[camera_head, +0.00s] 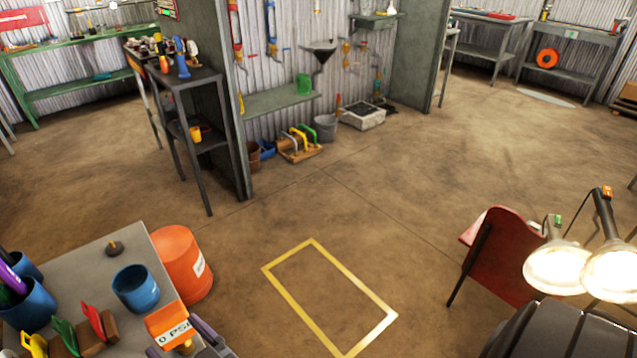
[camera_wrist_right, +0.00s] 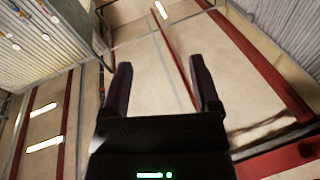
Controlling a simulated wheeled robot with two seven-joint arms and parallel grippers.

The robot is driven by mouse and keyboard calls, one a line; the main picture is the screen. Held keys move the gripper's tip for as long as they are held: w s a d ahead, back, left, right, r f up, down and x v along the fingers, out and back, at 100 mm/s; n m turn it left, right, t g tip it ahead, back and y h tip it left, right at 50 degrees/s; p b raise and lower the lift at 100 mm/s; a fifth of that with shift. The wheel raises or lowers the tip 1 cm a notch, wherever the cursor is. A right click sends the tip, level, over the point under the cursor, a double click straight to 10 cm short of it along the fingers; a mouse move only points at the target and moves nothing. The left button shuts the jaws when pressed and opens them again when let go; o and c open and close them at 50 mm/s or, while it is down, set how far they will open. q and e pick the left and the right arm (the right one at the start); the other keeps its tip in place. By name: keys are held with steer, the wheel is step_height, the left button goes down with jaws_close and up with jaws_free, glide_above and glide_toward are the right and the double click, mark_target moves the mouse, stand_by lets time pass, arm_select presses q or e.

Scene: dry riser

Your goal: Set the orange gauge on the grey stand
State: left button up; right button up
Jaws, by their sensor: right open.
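In the right wrist view, the right gripper (camera_wrist_right: 162,90) is open and empty, facing the roof.
The grey table (camera_head: 80,255) also holds a blue cup (camera_head: 136,287) and colored handles in brown blocks (camera_head: 98,328). An orange bucket (camera_head: 182,265) stands beside it. A yellow rectangle (camera_head: 290,252) marks clear floor. A red chair (camera_head: 505,255) and lit lamps (camera_head: 557,267) are at right.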

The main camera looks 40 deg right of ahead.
steer(key=s+d+f+n+g, duration=0.15)
steer(key=s+f+g, duration=0.25)
steer(key=f, duration=0.6)
steer(key=s+d+f+g+h, duration=0.1)
steer(key=s+d+f+g, duration=0.3)
steer(key=f, duration=0.5)
steer(key=s+d+f+n+g, duration=0.1)
steer(key=s+f+g, duration=0.3)
steer(key=f, duration=0.6)
steer(key=s+d+f+g+h, duration=0.1)
steer(key=s+d+f+g, duration=0.2)
steer(key=s, duration=0.7)
steer(key=s+d+f+g+h, duration=0.2)
steer(key=s+d+f, duration=0.3)
steer(key=s, duration=0.6)
steer(key=shift+d+f+m+g, duration=0.2)
steer(key=shift+m+g, duration=0.15)
steer(key=shift+g, duration=0.55)
